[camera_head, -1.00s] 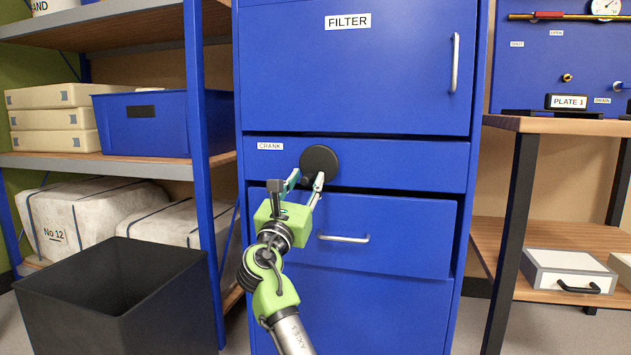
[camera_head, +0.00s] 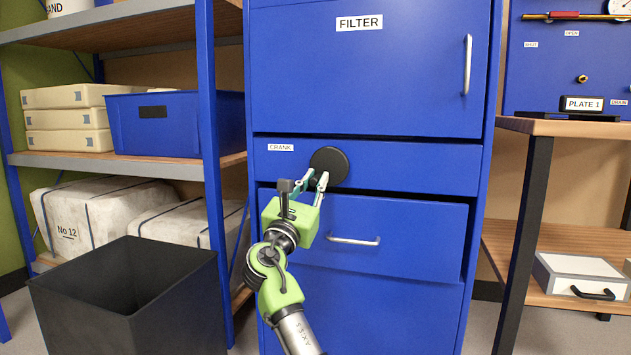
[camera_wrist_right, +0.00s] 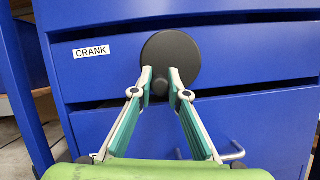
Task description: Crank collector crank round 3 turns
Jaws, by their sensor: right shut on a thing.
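The collector crank is a round black disc (camera_head: 330,165) on the blue cabinet's narrow panel, just right of the white CRANK label (camera_head: 281,148). It also shows in the wrist view (camera_wrist_right: 170,52). My right gripper (camera_head: 312,182) is at the disc's lower left edge in the head view. In the wrist view my right gripper (camera_wrist_right: 160,88) has its two fingertips at the disc's lower edge, shut on the crank's small dark grip. The grip is mostly hidden between the fingers. My left gripper is not in view.
Above the crank is the FILTER door (camera_head: 360,70). Below is a drawer (camera_head: 420,240), slightly out, with a metal handle (camera_head: 354,240). A black bin (camera_head: 130,300) stands at lower left beside a shelf unit (camera_head: 210,180). A wooden workbench (camera_head: 560,127) stands right.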

